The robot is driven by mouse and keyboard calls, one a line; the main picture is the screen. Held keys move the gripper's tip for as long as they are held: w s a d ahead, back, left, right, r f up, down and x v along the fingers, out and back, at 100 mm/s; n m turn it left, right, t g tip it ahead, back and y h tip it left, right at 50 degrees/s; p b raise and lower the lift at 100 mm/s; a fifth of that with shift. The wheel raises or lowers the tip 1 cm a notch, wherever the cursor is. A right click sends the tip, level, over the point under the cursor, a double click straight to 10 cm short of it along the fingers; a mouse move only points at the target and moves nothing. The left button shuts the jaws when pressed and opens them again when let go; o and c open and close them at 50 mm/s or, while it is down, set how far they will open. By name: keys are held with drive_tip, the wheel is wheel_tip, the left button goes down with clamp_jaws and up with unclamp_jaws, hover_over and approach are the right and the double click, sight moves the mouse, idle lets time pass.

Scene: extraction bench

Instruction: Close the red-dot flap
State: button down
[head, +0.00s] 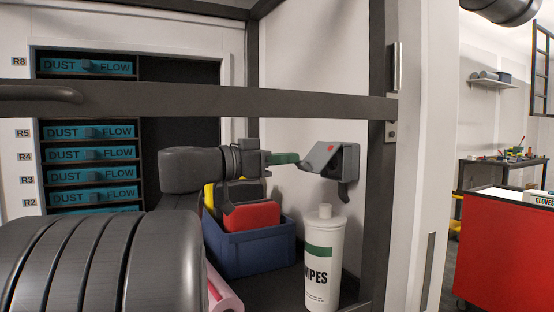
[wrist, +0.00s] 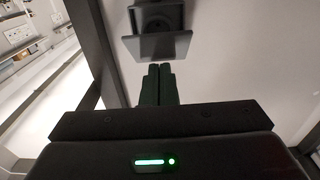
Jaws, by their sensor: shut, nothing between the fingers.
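The red-dot flap (head: 323,157) is a grey lid with a red dot, on a small grey box (head: 351,158) fixed to the pale wall. It sticks out at a slant from the box, so it stands open. In the wrist view the flap (wrist: 156,46) is a grey plate in front of a dark box (wrist: 158,16) with a round recess. My gripper (head: 296,158) has green fingers, shut and empty, pointing at the flap from the left. In the wrist view my fingertips (wrist: 159,68) are just below the flap's edge; I cannot tell whether they touch.
A white wipes canister (head: 322,262) stands below the box. A blue bin (head: 250,248) with red and yellow items is below my gripper. A dark frame bar (head: 300,104) crosses above, and a dark post (head: 376,230) stands at right.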

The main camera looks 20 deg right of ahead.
sight(304, 170)
drive_tip(key=shift+f, duration=0.1)
idle(0.3)
drive_tip(key=f+h+b, duration=0.1)
drive_tip(key=f+b, duration=0.1)
drive_tip(key=b, duration=0.3)
drive_tip(key=shift+d+b, duration=0.2)
drive_tip(key=shift+b, duration=0.1)
drive_tip(key=f+h+b, duration=0.1)
drive_tip(key=b, duration=0.2)
drive_tip(key=d+h+b, duration=0.1)
drive_tip(key=b, duration=0.2)
drive_tip(key=shift+f+b, duration=0.35)
drive_tip(key=shift+b, duration=0.05)
drive_tip(key=shift+w+d+f+b, duration=0.2)
drive_tip(key=shift+d+f+b, duration=1.1)
drive_tip(key=shift+b, duration=2.2)
drive_tip(key=shift+d, duration=0.1)
